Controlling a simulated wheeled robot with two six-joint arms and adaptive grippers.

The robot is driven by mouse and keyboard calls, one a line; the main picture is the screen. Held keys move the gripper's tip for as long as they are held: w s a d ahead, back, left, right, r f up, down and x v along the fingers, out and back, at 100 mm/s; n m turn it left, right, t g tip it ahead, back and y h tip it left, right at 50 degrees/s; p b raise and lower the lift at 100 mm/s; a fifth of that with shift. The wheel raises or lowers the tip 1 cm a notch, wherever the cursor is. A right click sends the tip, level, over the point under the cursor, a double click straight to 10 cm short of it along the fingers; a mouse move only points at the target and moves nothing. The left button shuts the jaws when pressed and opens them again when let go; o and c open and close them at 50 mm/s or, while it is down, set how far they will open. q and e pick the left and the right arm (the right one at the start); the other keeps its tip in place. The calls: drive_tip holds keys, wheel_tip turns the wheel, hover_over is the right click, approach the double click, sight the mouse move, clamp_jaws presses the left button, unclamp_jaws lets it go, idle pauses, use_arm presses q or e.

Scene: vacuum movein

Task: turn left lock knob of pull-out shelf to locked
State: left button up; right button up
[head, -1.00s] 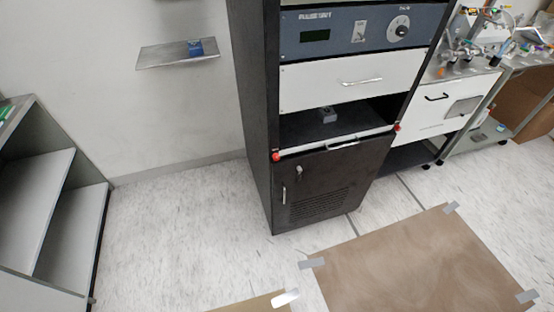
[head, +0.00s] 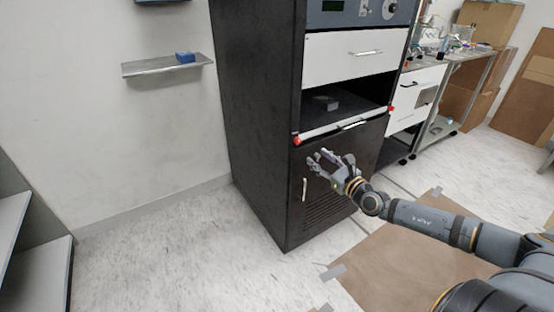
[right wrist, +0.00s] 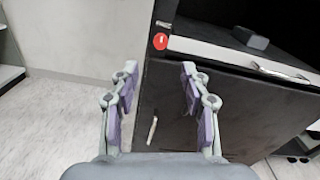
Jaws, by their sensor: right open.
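The pull-out shelf (head: 345,129) is a thin white-fronted shelf in the black cabinet, with a handle at its middle. Its left lock knob (head: 297,141) is red and sits at the shelf's left end; it also shows in the right wrist view (right wrist: 160,41), with a white mark on it. A second red knob (head: 391,109) is at the right end. My right gripper (head: 317,161) is open and empty, in front of the cabinet door, just below and right of the left knob. In the right wrist view its fingers (right wrist: 158,85) stand apart, below the knob and not touching it. My left gripper does not show.
The black cabinet door (head: 325,200) with a handle is below the shelf. A small grey block (head: 326,103) lies in the bay above it. A wall shelf (head: 150,67) with a blue box is at the left. The floor left of the cabinet is clear.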

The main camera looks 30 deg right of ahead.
sight(299, 142)
drive_tip(key=w, duration=1)
drive_tip(key=shift+w+a, duration=0.25)
drive_tip(key=shift+a, duration=0.05)
drive_tip(key=shift+c, duration=0.3)
clamp_jaws()
